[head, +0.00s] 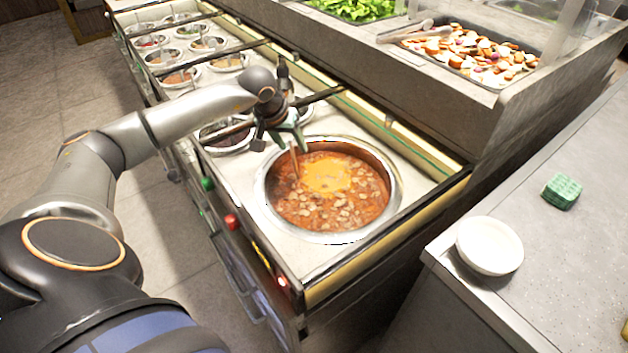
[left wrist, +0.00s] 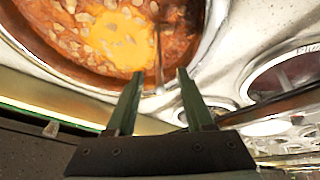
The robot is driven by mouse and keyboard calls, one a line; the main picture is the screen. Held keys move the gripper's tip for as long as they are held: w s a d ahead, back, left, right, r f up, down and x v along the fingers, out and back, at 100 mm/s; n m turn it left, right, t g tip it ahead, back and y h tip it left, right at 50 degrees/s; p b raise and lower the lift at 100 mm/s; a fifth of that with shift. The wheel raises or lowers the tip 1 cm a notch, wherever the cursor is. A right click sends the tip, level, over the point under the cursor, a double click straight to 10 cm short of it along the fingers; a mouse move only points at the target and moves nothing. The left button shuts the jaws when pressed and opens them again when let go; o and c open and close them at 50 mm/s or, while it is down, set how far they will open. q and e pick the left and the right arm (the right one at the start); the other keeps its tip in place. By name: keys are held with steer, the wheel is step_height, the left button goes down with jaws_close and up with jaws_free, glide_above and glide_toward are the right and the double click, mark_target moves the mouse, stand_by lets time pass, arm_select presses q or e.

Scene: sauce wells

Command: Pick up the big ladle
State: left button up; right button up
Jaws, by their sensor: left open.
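The big ladle (head: 295,162) stands in the large round pot of orange-red soup (head: 345,208). Only its thin handle shows, near the pot's back left side; its bowl is hidden in the soup. My left gripper (head: 287,142) is above the pot's back left rim, open, close to the top of the handle. In the left wrist view, the ladle handle (left wrist: 160,60) appears between the two green fingertips (left wrist: 160,76), with a gap on each side. I cannot tell how deep it lies between them. My right gripper is out of view.
Several smaller sauce wells (head: 180,77) line the counter behind my left arm. A raised shelf holds a tray of bread pieces (head: 475,52). A white bowl (head: 489,246) and green sponge-like block (head: 561,191) lie on the grey counter at right.

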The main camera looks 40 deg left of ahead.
arm_select(q)
steer(key=shift+x, duration=1.35)
jaws_close()
steer(key=shift+r, duration=0.1)
